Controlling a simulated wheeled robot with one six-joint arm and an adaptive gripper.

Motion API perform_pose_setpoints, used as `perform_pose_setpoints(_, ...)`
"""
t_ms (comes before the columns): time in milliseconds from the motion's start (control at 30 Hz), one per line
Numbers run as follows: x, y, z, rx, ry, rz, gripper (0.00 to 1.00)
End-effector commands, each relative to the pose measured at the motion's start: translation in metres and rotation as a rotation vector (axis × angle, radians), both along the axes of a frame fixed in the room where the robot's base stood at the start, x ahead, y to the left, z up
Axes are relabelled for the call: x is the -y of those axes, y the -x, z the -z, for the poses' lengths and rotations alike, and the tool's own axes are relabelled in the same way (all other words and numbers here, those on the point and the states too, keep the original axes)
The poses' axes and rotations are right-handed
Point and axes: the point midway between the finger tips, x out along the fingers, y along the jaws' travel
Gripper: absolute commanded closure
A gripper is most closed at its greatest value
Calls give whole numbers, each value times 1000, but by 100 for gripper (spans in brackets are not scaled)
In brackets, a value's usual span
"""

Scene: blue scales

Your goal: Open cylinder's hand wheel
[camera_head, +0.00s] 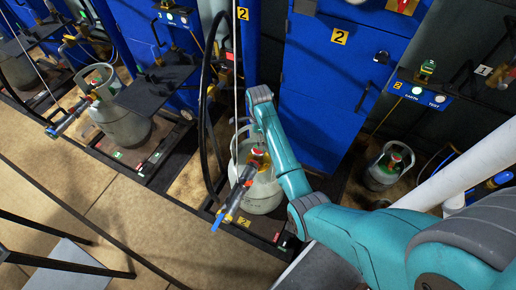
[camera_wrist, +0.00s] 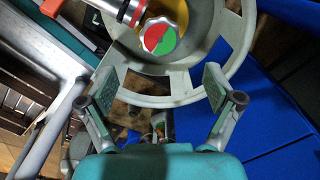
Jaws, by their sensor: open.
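In the wrist view, the cylinder's round hand wheel (camera_wrist: 162,38), half red and half green with a notched pale rim, sits at the top middle, inside the cylinder's grey collar (camera_wrist: 232,45). My gripper (camera_wrist: 159,85) is open and empty, its two fingers spread wide below the wheel and apart from it. The fingertips appear near the collar's lower edge; I cannot tell whether they touch it. In the head view, the grey cylinder (camera_head: 262,196) stands on the scale by the blue cabinet marked 2. My arm partly covers it, and the gripper's fingers are not clear there.
A silver and red connector (camera_wrist: 128,12) lies beside the wheel in the wrist view. In the head view, a hose with a blue-handled filling head (camera_head: 240,190) is at the cylinder's front. Other cylinders stand left (camera_head: 122,122) and right (camera_head: 385,172). The floor at lower left is mostly open.

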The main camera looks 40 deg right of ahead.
Motion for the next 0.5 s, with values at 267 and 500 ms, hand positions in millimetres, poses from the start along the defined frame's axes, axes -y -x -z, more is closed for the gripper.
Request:
perform_pose_setpoints(267,0,0,50,-2,-1,-1,10)
perform_pose_setpoints(500,0,0,79,0,0,-2,10)
